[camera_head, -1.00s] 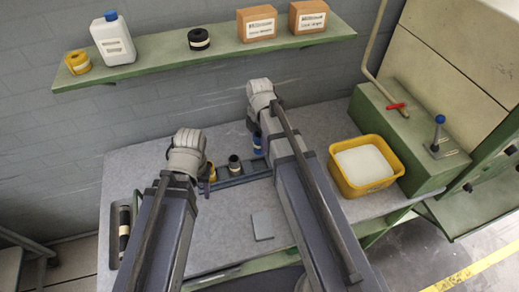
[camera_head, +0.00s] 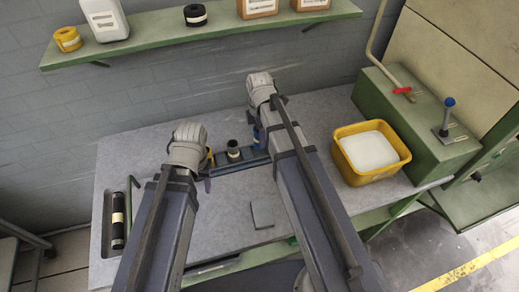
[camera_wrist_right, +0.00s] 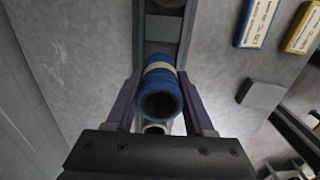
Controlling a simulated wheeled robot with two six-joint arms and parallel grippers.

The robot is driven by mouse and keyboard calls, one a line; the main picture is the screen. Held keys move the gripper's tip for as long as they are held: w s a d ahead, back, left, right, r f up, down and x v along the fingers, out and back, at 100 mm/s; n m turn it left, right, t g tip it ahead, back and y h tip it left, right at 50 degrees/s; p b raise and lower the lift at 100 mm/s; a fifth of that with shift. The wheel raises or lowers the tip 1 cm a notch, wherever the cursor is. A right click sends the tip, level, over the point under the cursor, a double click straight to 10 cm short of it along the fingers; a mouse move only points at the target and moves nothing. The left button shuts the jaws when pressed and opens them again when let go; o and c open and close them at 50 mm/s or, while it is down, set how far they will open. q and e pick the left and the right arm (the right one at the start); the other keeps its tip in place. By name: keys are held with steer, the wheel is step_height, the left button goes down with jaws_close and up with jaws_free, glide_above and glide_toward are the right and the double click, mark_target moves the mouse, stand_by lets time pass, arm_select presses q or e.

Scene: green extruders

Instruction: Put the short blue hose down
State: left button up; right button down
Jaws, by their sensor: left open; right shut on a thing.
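The short blue hose (camera_wrist_right: 159,82), with a pale band around it, is between the fingers of my right gripper (camera_wrist_right: 160,108) in the right wrist view. Its open end faces the camera. In the head view my right gripper (camera_head: 263,128) is at the right end of a dark rack (camera_head: 228,167), and only a sliver of blue hose (camera_head: 257,137) shows beside the arm. I cannot tell whether the hose touches the rack. My left gripper (camera_head: 206,174) is open near the rack's left end, partly hidden by its wrist. A black hose (camera_head: 233,151) stands in the rack.
A yellow bin (camera_head: 345,167) with white contents stands right on the grey table (camera_head: 220,225). A green shelf (camera_head: 160,42) hangs above. The table's front middle is mostly clear.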

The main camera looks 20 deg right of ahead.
arm_select(q)
steer(key=shift+f, duration=0.45)
arm_select(e)
steer(key=shift+f, duration=0.45)
arm_select(q)
step_height(320, 180, down, 4)
steer(key=b, duration=0.3)
steer(key=shift+r+b, duration=0.25)
steer(key=shift+b, duration=0.05)
arm_select(e)
step_height(320, 180, down, 3)
steer(key=shift+f, duration=0.2)
arm_select(q)
steer(key=shift+f, duration=0.2)
arm_select(e)
steer(key=shift+f, duration=0.2)
steer(key=shift+c, duration=1.4)
jaws_free()
arm_select(q)
steer(key=shift+r, duration=0.2)
arm_select(e)
steer(key=shift+r, duration=0.15)
